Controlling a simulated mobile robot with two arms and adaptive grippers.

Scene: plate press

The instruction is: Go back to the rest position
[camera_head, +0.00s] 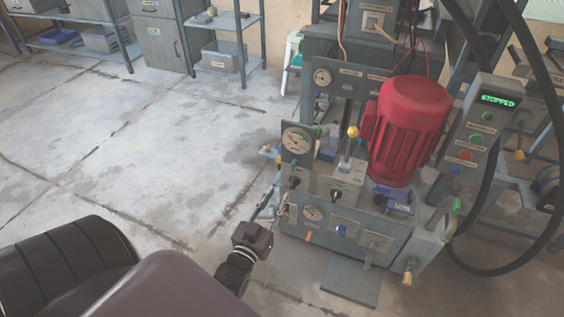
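My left gripper (267,205) is at the lower middle of the head view, at the end of my dark arm. Its thin grey fingers point up and away, beside the left front edge of the grey press unit (390,238). The fingers are small and blend with the machine behind them, so I cannot tell whether they are open, touching the unit or holding anything. My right gripper is not in view. The unit carries a red motor (408,125), a round pressure gauge (297,139) and a yellow-knobbed lever (352,132). The control box (477,130) reads "STOPPED" in green.
Thick black hoses (550,225) loop on the right of the unit. A grey plate (350,281) lies at its front foot. Shelves (228,24) and a cabinet (160,42) stand at the back left. The concrete floor (130,135) on the left is clear.

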